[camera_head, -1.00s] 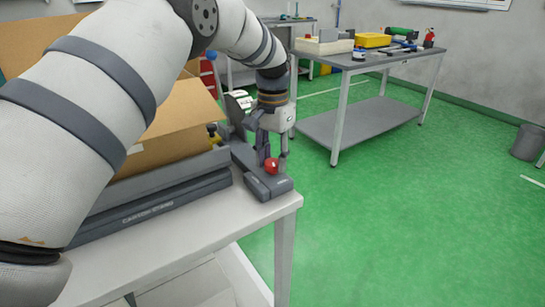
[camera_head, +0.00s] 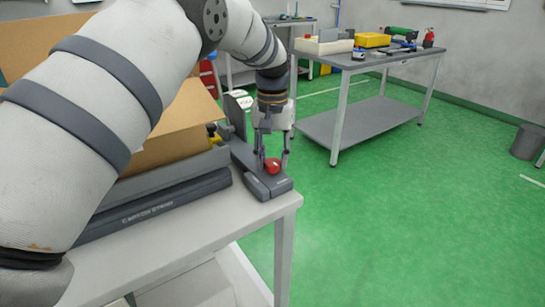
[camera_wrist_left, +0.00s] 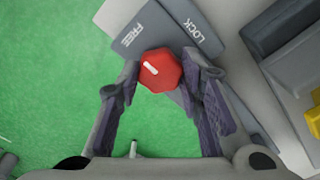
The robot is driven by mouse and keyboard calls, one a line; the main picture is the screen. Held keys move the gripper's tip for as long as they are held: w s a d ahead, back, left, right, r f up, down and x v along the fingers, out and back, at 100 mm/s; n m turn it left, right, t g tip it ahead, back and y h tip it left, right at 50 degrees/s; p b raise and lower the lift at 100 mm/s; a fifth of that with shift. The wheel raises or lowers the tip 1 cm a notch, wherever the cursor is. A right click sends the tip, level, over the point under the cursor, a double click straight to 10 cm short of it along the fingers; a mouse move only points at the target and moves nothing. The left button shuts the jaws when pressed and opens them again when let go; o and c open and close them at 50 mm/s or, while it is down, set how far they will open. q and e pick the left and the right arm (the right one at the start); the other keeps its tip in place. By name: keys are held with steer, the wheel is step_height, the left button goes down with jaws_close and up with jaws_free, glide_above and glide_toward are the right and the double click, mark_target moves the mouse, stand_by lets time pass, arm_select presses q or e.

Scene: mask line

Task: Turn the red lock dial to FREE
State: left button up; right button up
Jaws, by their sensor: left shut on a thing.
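The red lock dial (camera_head: 273,165) sits on a grey base at the near right end of the fixture on the table. In the left wrist view, the dial (camera_wrist_left: 165,80) is a red faceted knob with a white mark pointing up and left, to the FREE side. The FREE label (camera_wrist_left: 130,35) lies above left of it and the LOCK label (camera_wrist_left: 193,32) above right. My left gripper (camera_head: 273,160) points down and is shut on the dial, one finger on each side; its fingers (camera_wrist_left: 160,70) also show in the left wrist view. My right gripper is out of view.
An open cardboard box (camera_head: 180,120) stands on the grey fixture (camera_head: 160,202) left of the dial. The table's corner (camera_head: 298,200) is close to the dial. A second table (camera_head: 365,62) with a yellow case stands at the back right. Green floor between is clear.

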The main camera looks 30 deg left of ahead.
mark_target(273, 161)
arm_select(q)
steer(key=o, duration=1.2)
steer(key=shift+c, duration=0.2)
step_height(273, 161, up, 12)
steer(key=shift+f, duration=0.1)
